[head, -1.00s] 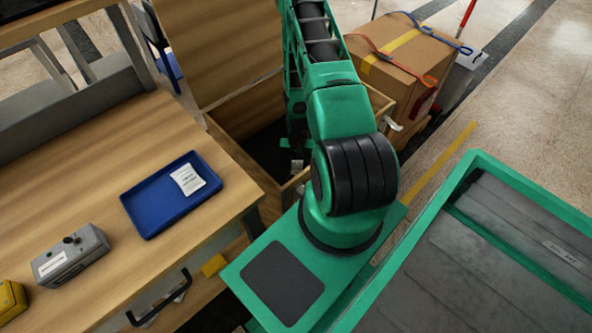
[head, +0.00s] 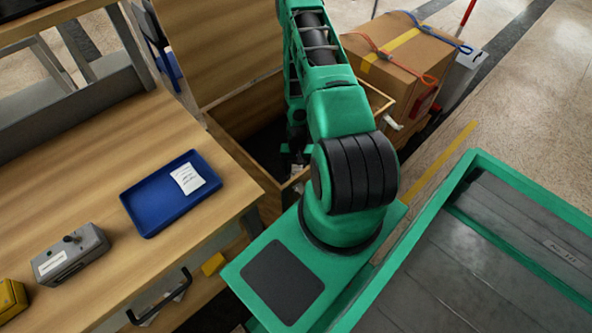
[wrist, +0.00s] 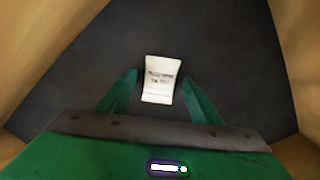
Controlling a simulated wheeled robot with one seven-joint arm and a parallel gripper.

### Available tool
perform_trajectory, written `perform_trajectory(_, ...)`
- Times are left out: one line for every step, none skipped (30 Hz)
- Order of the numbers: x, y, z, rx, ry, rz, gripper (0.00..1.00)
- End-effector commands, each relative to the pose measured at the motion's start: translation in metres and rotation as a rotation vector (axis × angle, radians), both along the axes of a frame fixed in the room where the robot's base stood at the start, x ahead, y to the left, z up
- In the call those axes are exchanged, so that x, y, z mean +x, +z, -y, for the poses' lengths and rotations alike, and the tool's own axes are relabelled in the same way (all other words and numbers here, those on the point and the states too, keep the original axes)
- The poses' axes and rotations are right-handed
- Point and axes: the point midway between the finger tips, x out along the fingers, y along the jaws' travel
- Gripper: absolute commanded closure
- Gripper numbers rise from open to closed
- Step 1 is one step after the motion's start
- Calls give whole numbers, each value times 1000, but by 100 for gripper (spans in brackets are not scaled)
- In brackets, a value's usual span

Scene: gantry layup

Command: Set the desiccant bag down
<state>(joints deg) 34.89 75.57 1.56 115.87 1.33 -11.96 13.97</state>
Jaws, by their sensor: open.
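A small white bag with printed lines (wrist: 158,80) lies on the dark floor of the open wooden crate (head: 232,150), seen in the wrist view. My gripper (wrist: 159,79) is open, with one green finger on each side of the bag and a gap on both sides. In the head view the gripper is down inside the crate, mostly hidden by my arm and the crate wall. A bit of white shows beside it there. Another white printed packet (head: 188,178) lies in the blue tray (head: 150,221) on the bench.
The wooden bench (head: 80,190) at left holds a grey box with a knob (head: 70,254) and a yellow item (head: 12,298). A strapped cardboard box (head: 420,62) stands right of the crate. The crate's walls rise close around my gripper.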

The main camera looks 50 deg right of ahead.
Motion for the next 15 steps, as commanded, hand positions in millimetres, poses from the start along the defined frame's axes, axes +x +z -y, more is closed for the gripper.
perform_trajectory(0,1,0,0,0,0,41)
perform_trajectory(0,2,0,0,0,0,41)
perform_trajectory(0,4,0,-1,0,1,41)
perform_trajectory(1,7,0,-1,0,1,41)
perform_trajectory(1,9,1,-1,0,1,41)
perform_trajectory(1,14,1,-1,0,1,41)
perform_trajectory(1,18,1,-1,0,1,41)
perform_trajectory(1,22,1,-2,0,2,41)
perform_trajectory(1,29,1,-2,0,2,41)
perform_trajectory(1,34,1,-2,0,2,41)
perform_trajectory(1,40,1,-3,0,3,41)
perform_trajectory(1,47,1,-2,0,2,41)
perform_trajectory(1,52,1,-2,0,2,41)
perform_trajectory(1,58,1,-2,0,2,41)
perform_trajectory(1,65,1,-1,-1,1,41)
